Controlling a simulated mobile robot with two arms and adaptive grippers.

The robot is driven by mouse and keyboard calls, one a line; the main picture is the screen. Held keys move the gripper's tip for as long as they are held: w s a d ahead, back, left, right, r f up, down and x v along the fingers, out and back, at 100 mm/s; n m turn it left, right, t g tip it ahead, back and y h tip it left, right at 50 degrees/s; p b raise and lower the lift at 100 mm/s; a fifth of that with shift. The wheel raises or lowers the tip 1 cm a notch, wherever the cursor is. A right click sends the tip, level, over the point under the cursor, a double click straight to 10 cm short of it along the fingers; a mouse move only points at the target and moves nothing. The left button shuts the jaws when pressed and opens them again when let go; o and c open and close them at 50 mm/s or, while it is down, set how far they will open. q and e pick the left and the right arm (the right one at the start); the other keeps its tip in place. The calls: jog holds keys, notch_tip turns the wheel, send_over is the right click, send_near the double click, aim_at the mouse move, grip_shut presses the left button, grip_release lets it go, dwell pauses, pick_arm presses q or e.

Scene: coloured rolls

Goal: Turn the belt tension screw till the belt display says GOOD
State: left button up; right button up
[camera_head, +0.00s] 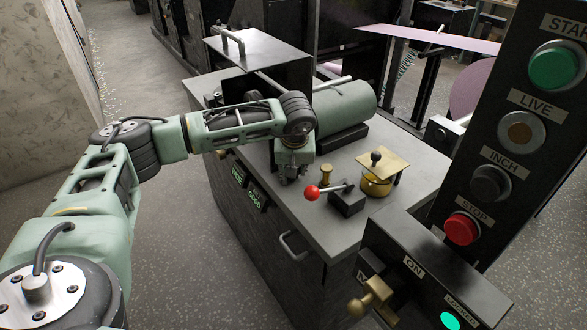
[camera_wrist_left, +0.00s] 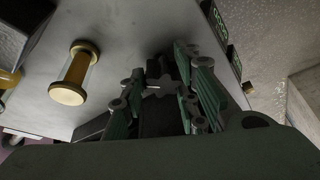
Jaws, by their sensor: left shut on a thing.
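My left gripper (camera_head: 290,174) points down at the near left part of the grey cabinet top. Its fingers (camera_wrist_left: 168,88) are shut on a small grey part, which I take to be the belt tension screw (camera_wrist_left: 153,84); the fingers and arm hide most of it. Two small displays with green letters are on the cabinet's front face. The right-hand display (camera_head: 255,197) reads GOOD; the other display (camera_head: 238,174) is too small to read surely. Which one is for the belt I cannot tell. My right gripper is not in view.
A brass-ended glass cylinder (camera_wrist_left: 72,76) stands beside the gripper. A button panel (camera_head: 500,150) stands at right.

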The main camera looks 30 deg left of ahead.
pick_arm(q)
jog(key=shift+w+d+r+m, duration=0.1)
jog(key=shift+d+m, duration=0.15)
jog(key=shift+m, duration=0.35)
jog(key=shift+d+t+h, duration=0.1)
jog(key=shift+t+h, duration=0.2)
jog(key=o, duration=1)
jog(key=shift+r, duration=0.1)
jog(key=v, duration=1.1)
jog(key=shift+r, duration=0.35)
jog(key=shift+f, duration=0.1)
